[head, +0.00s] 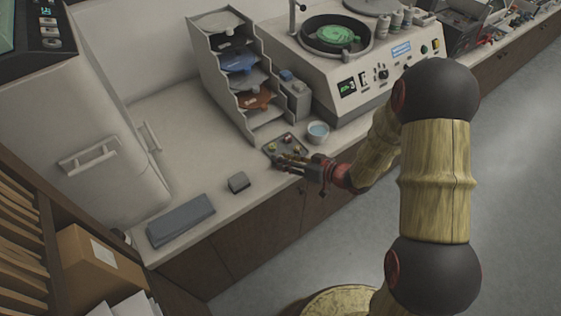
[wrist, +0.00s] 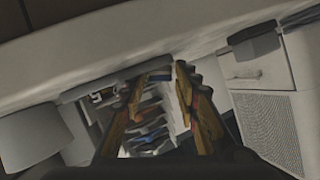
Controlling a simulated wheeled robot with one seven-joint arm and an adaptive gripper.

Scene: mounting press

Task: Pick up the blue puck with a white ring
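A small dark tray (head: 270,148) lies on the counter and holds several small pucks (head: 287,139), some greenish or yellowish and some dark. They are too small for me to single out a blue puck with a white ring. My gripper (head: 284,161) is at the tray's front edge, low over the counter, and hides part of the tray. In the wrist view my gripper (wrist: 167,76) has its two fingers apart, with nothing seen held between them. I cannot tell whether a puck lies between the tips.
A stepped rack (head: 222,75) with coloured discs stands behind the tray. A small bowl (head: 318,139) with bluish contents is close on the right, near the press (head: 375,85). A grey block (head: 238,182) and a flat grey case (head: 181,221) lie left.

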